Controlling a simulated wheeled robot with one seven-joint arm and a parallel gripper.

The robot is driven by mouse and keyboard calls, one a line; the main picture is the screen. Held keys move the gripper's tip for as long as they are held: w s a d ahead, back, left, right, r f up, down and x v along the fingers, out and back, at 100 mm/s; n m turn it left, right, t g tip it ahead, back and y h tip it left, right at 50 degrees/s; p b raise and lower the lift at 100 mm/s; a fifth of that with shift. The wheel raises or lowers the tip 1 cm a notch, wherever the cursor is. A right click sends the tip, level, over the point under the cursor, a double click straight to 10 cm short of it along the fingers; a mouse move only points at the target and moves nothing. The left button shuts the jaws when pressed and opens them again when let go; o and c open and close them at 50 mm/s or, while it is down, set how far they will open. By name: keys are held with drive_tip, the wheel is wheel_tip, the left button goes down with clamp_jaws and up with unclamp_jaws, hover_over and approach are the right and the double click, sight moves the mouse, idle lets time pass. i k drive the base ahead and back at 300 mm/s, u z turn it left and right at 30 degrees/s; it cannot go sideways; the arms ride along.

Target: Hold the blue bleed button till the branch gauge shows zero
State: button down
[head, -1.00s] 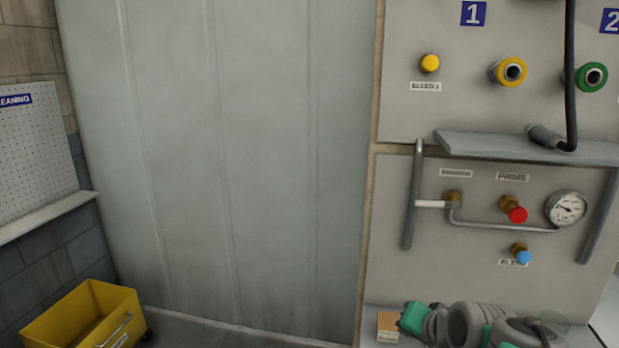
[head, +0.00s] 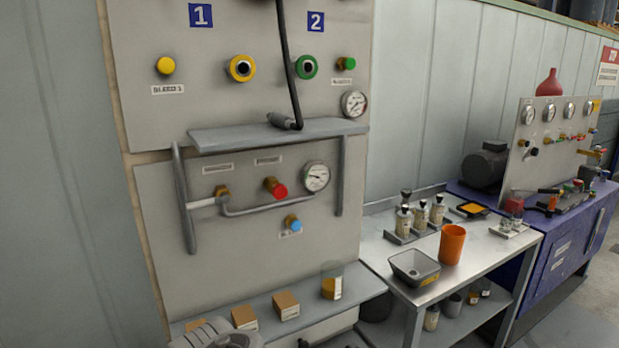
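My gripper is out of view; only a grey part of my arm shows at the bottom edge.
A grey shelf (head: 225,138) juts out above the buttons, with side bars and a hose end on it. A lower ledge (head: 350,290) carries small boxes and a cup. A steel table (head: 480,262) with bottles and an orange cup (head: 452,244) stands right.

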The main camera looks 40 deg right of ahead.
sight(296, 226)
drive_tip(key=z, duration=1.35)
